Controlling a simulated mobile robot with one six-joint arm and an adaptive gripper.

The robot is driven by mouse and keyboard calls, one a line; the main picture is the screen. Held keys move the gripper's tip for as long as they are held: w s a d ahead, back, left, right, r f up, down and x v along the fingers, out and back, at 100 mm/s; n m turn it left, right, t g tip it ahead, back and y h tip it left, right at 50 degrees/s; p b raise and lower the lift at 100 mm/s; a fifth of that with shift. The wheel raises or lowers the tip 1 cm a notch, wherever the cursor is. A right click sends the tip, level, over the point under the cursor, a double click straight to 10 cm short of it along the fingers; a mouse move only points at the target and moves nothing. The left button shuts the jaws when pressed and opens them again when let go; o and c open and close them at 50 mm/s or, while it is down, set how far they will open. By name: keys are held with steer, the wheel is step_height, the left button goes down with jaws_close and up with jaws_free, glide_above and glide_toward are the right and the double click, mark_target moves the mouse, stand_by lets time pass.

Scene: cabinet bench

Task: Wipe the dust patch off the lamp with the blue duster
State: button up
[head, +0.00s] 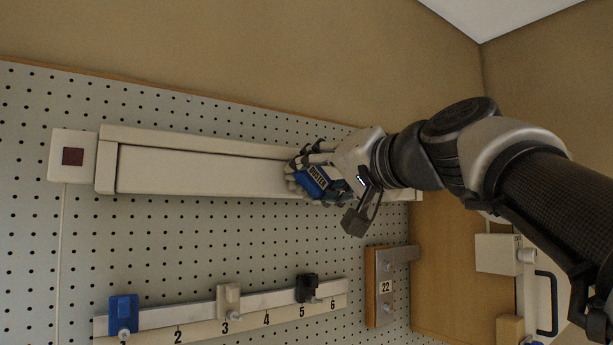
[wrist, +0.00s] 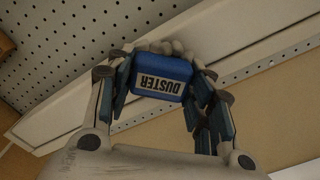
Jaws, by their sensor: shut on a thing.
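The lamp (head: 200,172) is a long pale fixture running across the upper pegboard in the head view. It also crosses the wrist view as a pale bar (wrist: 100,98). My gripper (head: 308,176) is at the right part of the lamp, shut on the blue duster (head: 314,184). In the wrist view the duster (wrist: 160,68) sits between the fingers, its DUSTER label upside down. Its pale tufted head is at the lamp's face; I cannot tell whether it touches. No dust patch can be made out; the gripper and duster hide part of the lamp.
A white plate with a dark red square (head: 73,156) is left of the lamp. Below, a numbered rail (head: 200,320) holds blue (head: 123,312), beige (head: 228,300) and black (head: 307,288) pieces.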

mark_target(302, 174)
steer(key=shift+w+d, duration=0.2)
steer(key=shift+d, duration=0.15)
steer(key=shift+a, duration=0.1)
steer(key=shift+s+a, duration=0.5)
steer(key=shift+a, duration=0.35)
steer(key=shift+s+a, duration=0.5)
steer(key=shift+a, duration=0.3)
steer(key=shift+s+d+f+b, duration=0.1)
steer(key=shift+s+d+b, duration=0.2)
steer(key=shift+s+b, duration=0.15)
steer(key=shift+b+v, duration=0.75)
steer(key=shift+v, duration=1.65)
